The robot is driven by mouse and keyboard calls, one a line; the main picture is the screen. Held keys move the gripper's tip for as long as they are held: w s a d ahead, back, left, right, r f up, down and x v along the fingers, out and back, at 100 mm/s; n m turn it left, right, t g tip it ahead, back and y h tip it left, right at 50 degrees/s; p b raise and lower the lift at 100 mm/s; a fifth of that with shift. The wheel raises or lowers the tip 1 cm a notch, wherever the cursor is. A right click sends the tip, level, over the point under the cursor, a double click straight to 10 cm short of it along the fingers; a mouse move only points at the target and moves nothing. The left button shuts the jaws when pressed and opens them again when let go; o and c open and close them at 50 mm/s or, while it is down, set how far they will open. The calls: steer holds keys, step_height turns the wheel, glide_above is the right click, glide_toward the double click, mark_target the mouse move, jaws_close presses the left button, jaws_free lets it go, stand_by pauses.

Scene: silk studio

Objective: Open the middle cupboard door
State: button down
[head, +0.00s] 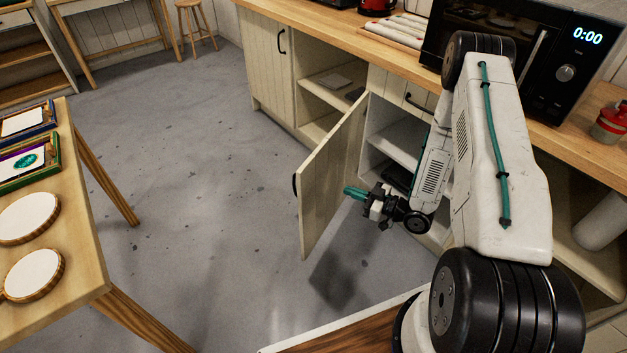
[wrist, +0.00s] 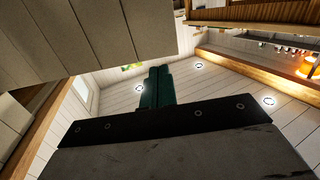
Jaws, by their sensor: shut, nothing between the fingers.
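The middle cupboard door (head: 332,178) is cream-coloured and stands swung out from the counter, well open. Its dark handle (head: 295,185) shows at the door's far edge. My gripper (head: 352,192) has teal fingers, which are shut with nothing between them. It is on the inner side of the open door, close to its face; I cannot tell whether it touches. In the wrist view the teal fingers (wrist: 157,88) are together, and a cream panel (wrist: 85,35), likely the door, fills the upper left. The cupboard's inside shelves (head: 395,145) are visible behind the door, partly hidden by my arm.
A shut cupboard door (head: 265,65) with a dark handle and an open shelf bay are left of the middle cupboard. A microwave (head: 560,65) stands on the wooden counter. A table (head: 90,262) with round boards and frames is at left. Grey floor (head: 200,190) between is clear.

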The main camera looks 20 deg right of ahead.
glide_toward(305, 176)
steer(key=x, duration=0.7)
steer(key=shift+f, duration=0.15)
